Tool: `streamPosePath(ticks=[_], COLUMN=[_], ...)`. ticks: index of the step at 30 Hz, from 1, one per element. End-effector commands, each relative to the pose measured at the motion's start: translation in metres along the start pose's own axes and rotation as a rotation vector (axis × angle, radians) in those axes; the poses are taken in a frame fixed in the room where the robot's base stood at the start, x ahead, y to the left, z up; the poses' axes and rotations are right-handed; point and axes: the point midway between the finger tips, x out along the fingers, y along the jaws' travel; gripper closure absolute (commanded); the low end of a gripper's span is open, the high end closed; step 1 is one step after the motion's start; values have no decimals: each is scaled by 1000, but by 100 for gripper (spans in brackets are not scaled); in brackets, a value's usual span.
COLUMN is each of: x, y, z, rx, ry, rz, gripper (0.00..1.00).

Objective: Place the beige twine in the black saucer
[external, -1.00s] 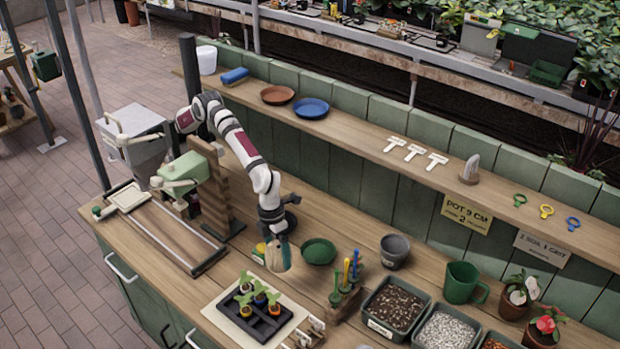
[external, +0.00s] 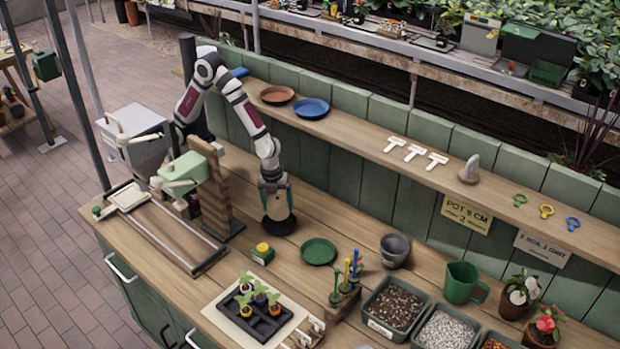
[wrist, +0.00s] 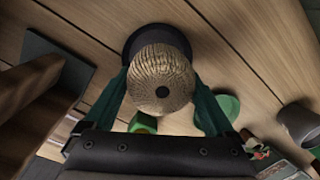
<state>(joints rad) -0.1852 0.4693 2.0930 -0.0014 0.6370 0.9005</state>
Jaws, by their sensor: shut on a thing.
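My gripper (external: 277,212) points down over the black saucer (external: 279,226) on the bench.
A green saucer (external: 318,252) and a small green block with a yellow top (external: 262,253) stand nearby, toward the front. A wooden rack (external: 212,192) rises close on the left. A grey pot (external: 394,250) stands to the right.

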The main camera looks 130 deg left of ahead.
Motion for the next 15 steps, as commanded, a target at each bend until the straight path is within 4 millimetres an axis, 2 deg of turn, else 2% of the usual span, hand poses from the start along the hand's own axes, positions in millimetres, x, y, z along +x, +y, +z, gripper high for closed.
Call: streamPosePath(ticks=[3, 6, 15], x=[25, 41, 45], y=[2, 3, 2], z=[-2, -3, -4], rx=[1, 3, 3], ry=[-1, 0, 0], rz=[4, 1, -1], gripper=[80, 80, 80])
